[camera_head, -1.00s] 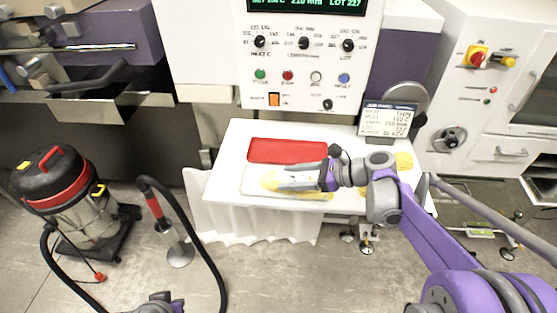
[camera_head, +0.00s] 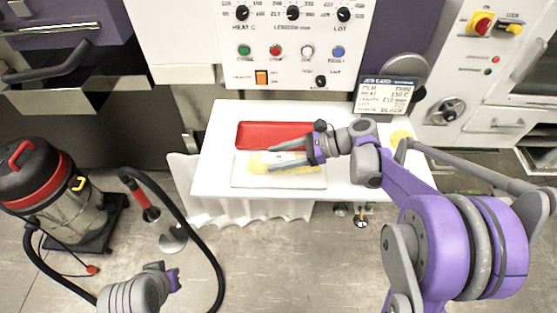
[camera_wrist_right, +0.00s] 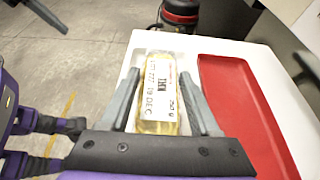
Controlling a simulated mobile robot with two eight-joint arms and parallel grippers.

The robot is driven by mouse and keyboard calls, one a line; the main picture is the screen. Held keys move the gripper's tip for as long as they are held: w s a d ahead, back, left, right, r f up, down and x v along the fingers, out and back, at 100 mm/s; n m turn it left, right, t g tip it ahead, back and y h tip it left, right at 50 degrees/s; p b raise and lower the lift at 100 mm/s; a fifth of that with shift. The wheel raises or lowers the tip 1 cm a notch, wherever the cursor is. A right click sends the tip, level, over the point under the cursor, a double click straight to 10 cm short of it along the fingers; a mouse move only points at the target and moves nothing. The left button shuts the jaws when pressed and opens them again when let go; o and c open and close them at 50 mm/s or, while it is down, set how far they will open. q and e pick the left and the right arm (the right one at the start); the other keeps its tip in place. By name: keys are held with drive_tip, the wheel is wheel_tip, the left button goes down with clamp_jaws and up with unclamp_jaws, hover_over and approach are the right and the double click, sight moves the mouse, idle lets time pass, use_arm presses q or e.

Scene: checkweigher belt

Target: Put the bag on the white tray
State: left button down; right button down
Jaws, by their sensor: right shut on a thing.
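The bag (camera_wrist_right: 158,90) is clear with yellowish contents and a white printed label. In the right wrist view it lies lengthwise between the fingers of my right gripper (camera_wrist_right: 160,95). In the head view the bag (camera_head: 256,163) is over the white tray (camera_head: 290,181), partly hidden by the right gripper (camera_head: 270,156). The right gripper is shut on the bag. I cannot tell whether the bag touches the tray floor. My left gripper (camera_head: 172,279) is low at the bottom left, away from the table; its fingers are not clear.
A red tray (camera_head: 275,134) lies right behind the white tray on the white table (camera_head: 222,130). A card stand (camera_head: 386,97) and a yellow item (camera_head: 399,137) are at the table's right. A vacuum cleaner (camera_head: 50,190) with a black hose stands on the floor at left.

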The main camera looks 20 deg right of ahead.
drive_tip(key=shift+f, duration=0.75)
drive_tip(key=shift+c, duration=0.5)
unclamp_jaws()
drive_tip(key=v, duration=1.2)
drive_tip(key=shift+b, duration=0.45)
drive_tip(key=shift+a, duration=0.1)
